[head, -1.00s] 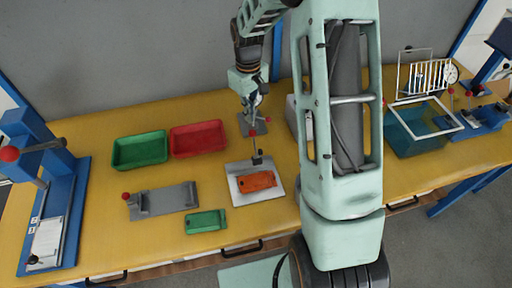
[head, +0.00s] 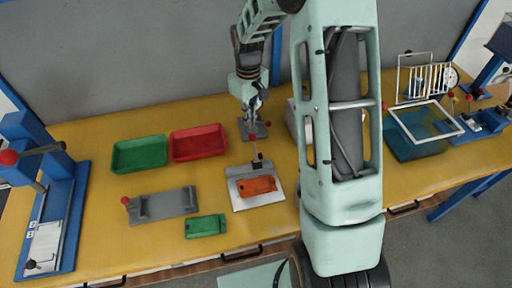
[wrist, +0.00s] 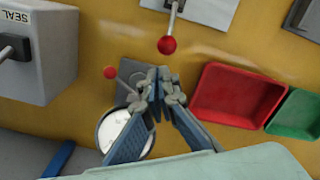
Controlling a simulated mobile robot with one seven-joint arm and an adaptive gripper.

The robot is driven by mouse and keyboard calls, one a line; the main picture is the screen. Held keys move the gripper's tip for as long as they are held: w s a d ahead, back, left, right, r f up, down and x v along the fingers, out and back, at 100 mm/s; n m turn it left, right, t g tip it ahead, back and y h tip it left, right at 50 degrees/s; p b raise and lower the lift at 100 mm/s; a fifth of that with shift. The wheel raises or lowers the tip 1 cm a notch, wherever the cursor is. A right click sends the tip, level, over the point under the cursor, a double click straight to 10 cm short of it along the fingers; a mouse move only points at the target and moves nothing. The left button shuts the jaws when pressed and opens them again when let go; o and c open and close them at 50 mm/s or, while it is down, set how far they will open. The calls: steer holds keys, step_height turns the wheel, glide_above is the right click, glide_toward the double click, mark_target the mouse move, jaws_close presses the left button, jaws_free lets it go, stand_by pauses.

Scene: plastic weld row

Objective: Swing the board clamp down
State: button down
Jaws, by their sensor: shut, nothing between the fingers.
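The board clamp is a lever with a red knob (head: 253,138) at the back edge of a white plate (head: 240,203). An orange board (head: 257,185) lies on the plate. In the head view the lever points up and back from its dark base, with a grey bar across the plate's back. In the wrist view its red knob (wrist: 167,45) is at top centre, in front of my fingertips and apart from them. My gripper (wrist: 158,74) is shut and empty. In the head view my gripper (head: 253,110) is behind the knob, over a small grey plate.
A round dial (wrist: 125,133) and another red knob (wrist: 110,72) are close beside my fingers. Red (head: 198,143) and green (head: 140,154) trays stand left. A grey fixture (head: 163,203) and green board (head: 206,226) lie in front-left. A grey SEAL box (wrist: 40,55) is nearby.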

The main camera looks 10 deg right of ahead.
steer(key=shift+f, duration=0.15)
stand_by(0.3)
steer(key=shift+f+b, duration=1.35)
steer(key=shift+f, duration=0.45)
steer(key=shift+s+r, duration=0.1)
steer(key=shift+r, duration=0.1)
steer(key=shift+s+r+p, duration=0.4)
steer(key=shift+s+r, duration=0.05)
steer(key=shift+s, duration=0.15)
